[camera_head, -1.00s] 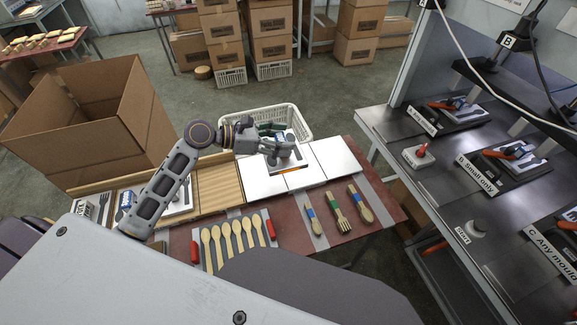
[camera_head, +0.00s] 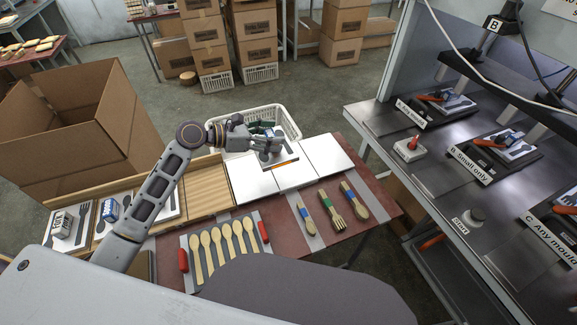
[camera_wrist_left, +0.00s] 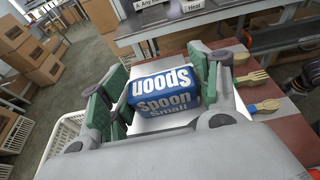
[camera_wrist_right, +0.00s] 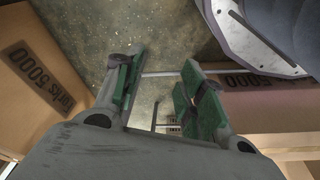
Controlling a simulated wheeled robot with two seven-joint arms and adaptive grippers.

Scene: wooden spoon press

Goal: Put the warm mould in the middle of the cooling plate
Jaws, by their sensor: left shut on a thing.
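The mould's blue block, lettered "Spoon Small" (camera_wrist_left: 163,92), sits between the green-padded fingers of my left gripper (camera_wrist_left: 165,88) in the left wrist view. In the head view my left gripper (camera_head: 268,143) is shut on it, and its grey base with an orange strip (camera_head: 286,163) shows below. The mould is over the white cooling plate (camera_head: 295,180), which has three sections, near the seam of the left and middle ones. I cannot tell if it touches. My right gripper (camera_wrist_right: 157,95) is open and empty above the floor, outside the head view.
A white basket (camera_head: 291,122) stands behind the plate. Wooden spoons (camera_head: 222,245) and banded cutlery (camera_head: 332,205) lie in front. More moulds (camera_head: 70,228) stand at the left. The press bench (camera_head: 440,175) is at the right, a large open carton (camera_head: 70,130) at the back left.

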